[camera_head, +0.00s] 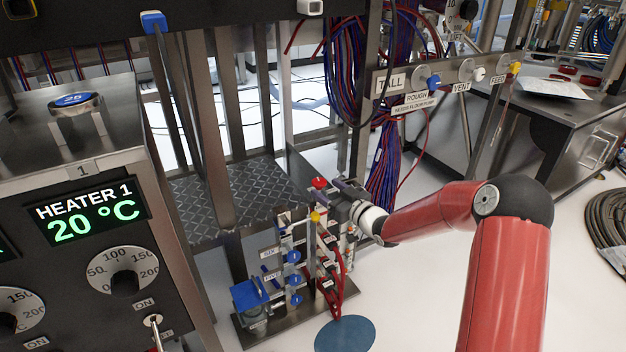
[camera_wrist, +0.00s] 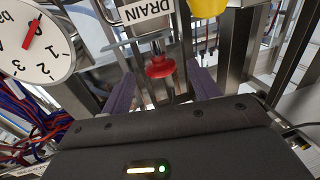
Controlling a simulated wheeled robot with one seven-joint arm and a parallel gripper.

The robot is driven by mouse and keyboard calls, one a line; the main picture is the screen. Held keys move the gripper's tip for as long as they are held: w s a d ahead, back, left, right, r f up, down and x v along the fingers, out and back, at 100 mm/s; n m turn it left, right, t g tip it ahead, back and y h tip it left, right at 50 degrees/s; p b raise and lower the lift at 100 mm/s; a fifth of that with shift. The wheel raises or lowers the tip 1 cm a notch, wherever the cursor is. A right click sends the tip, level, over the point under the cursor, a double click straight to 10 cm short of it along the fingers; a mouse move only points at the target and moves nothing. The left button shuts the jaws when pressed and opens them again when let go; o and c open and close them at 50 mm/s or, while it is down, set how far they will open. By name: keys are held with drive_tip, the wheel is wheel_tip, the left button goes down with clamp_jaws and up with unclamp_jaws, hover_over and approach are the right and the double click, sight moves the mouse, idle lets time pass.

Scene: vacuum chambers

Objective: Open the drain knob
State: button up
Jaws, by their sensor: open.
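The drain knob (camera_wrist: 160,66) is a small red knob under a white DRAIN label (camera_wrist: 148,10) in the wrist view. My gripper (camera_wrist: 160,92) is open, with one purple-grey finger on each side of the red knob in the picture. In the head view my gripper (camera_head: 345,192) reaches in from the right, just beside the knob. I cannot tell whether the fingers touch it.
The stand also carries blue valves (camera_head: 294,257) and red hoses (camera_head: 335,260). A heater box (camera_head: 90,220) fills the left foreground; metal posts stand behind.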

sight(314, 180)
drive_tip(key=x, duration=0.6)
drive_tip(key=shift+w+a, duration=0.2)
drive_tip(key=c, duration=1)
